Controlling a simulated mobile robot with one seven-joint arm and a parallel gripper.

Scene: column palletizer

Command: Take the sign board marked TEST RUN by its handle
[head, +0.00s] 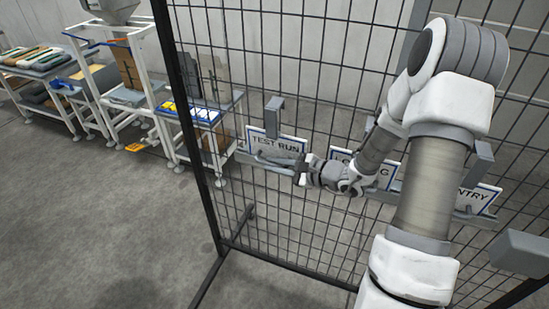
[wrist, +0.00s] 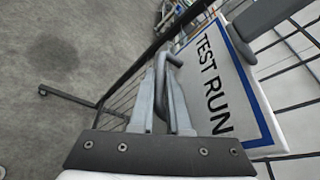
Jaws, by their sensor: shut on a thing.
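The sign board marked TEST RUN (head: 277,143) is a white panel with a blue border. It stands at a rail on the mesh fence, left of the other signs. In the wrist view the board (wrist: 222,85) fills the right side and appears tilted, its lettering readable. My gripper (head: 262,157) is at the board's lower front in the head view. In the wrist view my gripper (wrist: 166,75) has its fingers closed around the dark grey bar handle (wrist: 173,58), which stands out beside the board's face. The fingers partly hide the handle.
A sign partly reading LO...G (head: 341,157) and one ending in NTRY (head: 475,195) stand further right on the rail (head: 243,157). The black mesh fence (head: 300,215) is close behind. Workbenches (head: 190,112) stand at the left. The grey floor (head: 90,230) at the left is clear.

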